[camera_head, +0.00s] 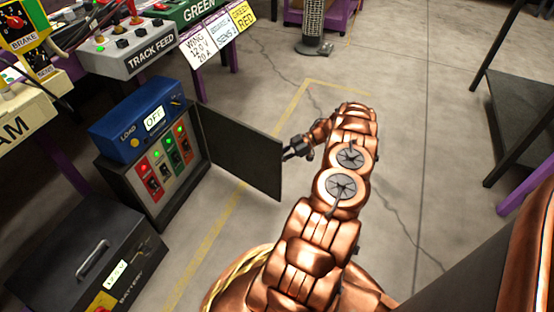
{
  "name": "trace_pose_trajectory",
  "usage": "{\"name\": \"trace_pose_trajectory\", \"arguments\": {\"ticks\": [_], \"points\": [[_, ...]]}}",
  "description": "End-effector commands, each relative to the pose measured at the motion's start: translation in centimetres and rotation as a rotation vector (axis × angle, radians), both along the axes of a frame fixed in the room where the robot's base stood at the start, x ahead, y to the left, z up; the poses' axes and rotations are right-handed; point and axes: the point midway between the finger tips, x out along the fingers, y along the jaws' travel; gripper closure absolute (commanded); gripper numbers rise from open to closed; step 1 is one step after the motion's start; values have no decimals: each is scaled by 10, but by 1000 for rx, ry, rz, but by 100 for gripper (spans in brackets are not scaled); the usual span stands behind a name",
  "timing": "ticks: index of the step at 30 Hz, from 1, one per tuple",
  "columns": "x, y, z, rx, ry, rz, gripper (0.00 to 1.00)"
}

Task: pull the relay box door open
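The relay box (183,207) is a dark grey cabinet at the left, with rows of red and green switches inside. Its door (243,150) is a flat dark panel. It stands swung wide open to the right, hinged at the box's right side, and the inside is exposed. My copper arm reaches up from the bottom. My gripper (287,153) points left at the door's free outer edge, at or very close to it. The fingers are small here, so I cannot tell whether they touch the door or how far apart they are.
A blue load unit (137,118) sits on top of the relay box. A black battery case (88,250) stands in front at the left. The track feed panel (128,47) is behind. A dark shelf (520,90) stands at the right. The floor (405,130) between is clear.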

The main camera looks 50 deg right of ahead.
Motion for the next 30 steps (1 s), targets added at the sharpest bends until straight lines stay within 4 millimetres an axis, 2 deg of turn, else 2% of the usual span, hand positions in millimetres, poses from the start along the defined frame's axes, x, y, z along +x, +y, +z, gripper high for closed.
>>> {"name": "trace_pose_trajectory", "arguments": {"ticks": [4,5,8,30], "points": [[-5,-2,-1,0,6,-3,100],[-5,-2,-1,0,6,-3,87],[-4,-1,-1,1,5,-2,77],[0,0,0,-1,1,0,77]]}}
